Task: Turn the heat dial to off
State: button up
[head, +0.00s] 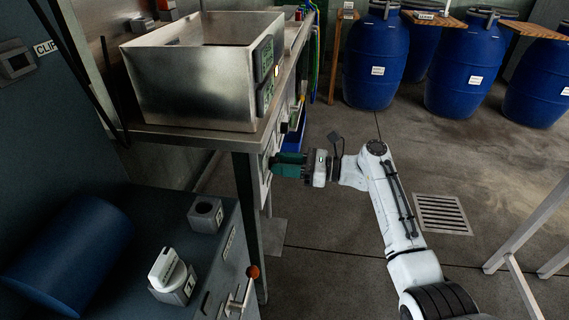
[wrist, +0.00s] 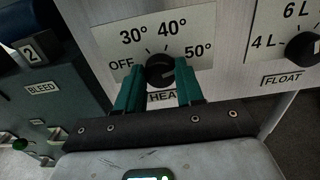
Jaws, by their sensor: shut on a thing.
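The heat dial (wrist: 160,70) is a round black knob on a pale panel. OFF, 30°, 40° and 50° are printed in an arc around it. A pale mark shows on the knob's right side, roughly toward 50°; its exact setting is hard to read. My gripper (wrist: 158,88) has its green fingers on either side of the knob and is shut on it. The HEAT label below is partly covered by a finger. In the head view my gripper (head: 274,164) reaches left to the panel under the metal table, and the dial is hidden there.
A FLOAT dial (wrist: 303,47) sits right of the heat dial. A metal basin (head: 190,85) stands on the table above my gripper. A dark cabinet with a white knob (head: 165,268) is at lower left. Blue barrels (head: 375,65) stand behind; the floor around my arm is open.

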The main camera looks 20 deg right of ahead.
jog(key=shift+n, duration=0.3)
jog(key=shift+s+f+n+b, duration=0.1)
jog(key=shift+f+n+b, duration=0.1)
jog(key=shift+n+b, duration=3.55)
jog(key=shift+w+f+n+b, duration=0.15)
jog(key=shift+n+b, duration=1.35)
jog(key=shift+n, duration=4.5)
jog(key=shift+s+f+n+b, duration=0.2)
jog(key=shift+n+b, duration=2.4)
jog(key=shift+n, duration=2.25)
jog(key=shift+a, duration=0.1)
jog(key=o, duration=1)
jog(key=shift+r, duration=0.2)
jog(key=shift+o, duration=0.2)
